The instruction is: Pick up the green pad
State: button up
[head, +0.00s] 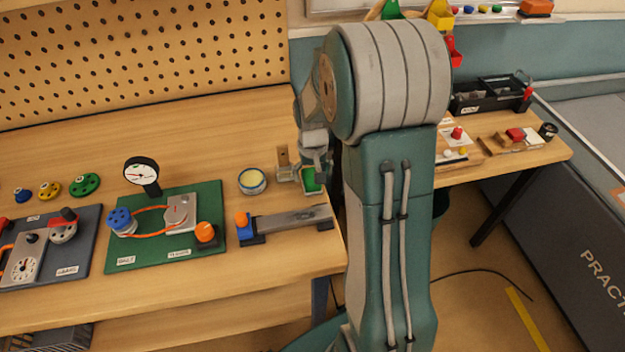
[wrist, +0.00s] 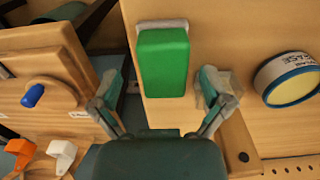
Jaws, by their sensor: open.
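The green pad (wrist: 163,62) is a rounded rectangular block with a pale grey edge at its far end. In the wrist view it lies on the wooden bench, ahead of and between the fingers of my gripper (wrist: 165,98). The fingers are spread apart, one on each side of its near end, and no contact shows. In the head view my gripper (head: 302,177) is at the bench's right part, and a little of the green pad (head: 312,180) shows below it. My arm hides part of that area.
A round tin (head: 252,181) stands close to the left of my gripper. A metal bar fixture (head: 290,220) lies in front. A green board (head: 150,250) with a dial gauge (head: 142,172) is farther left. A second table (head: 555,150) holds small parts at right.

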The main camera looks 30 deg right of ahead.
jog(key=shift+a+f, duration=0.35)
jog(key=shift+f, duration=0.05)
jog(key=shift+d, duration=0.2)
jog(key=c, duration=1.2)
jog(key=shift+c, duration=0.2)
jog(key=shift+r, duration=0.1)
jog(key=shift+r, duration=0.25)
notch_tip(320, 180, up, 2)
jog(key=shift+r, duration=0.1)
jog(key=s+a+r, duration=0.6)
jog(key=s+r, duration=0.4)
jog(key=s, duration=0.2)
jog(key=shift+s+a, duration=0.25)
jog(key=shift+a, duration=0.15)
jog(key=shift+r, duration=0.1)
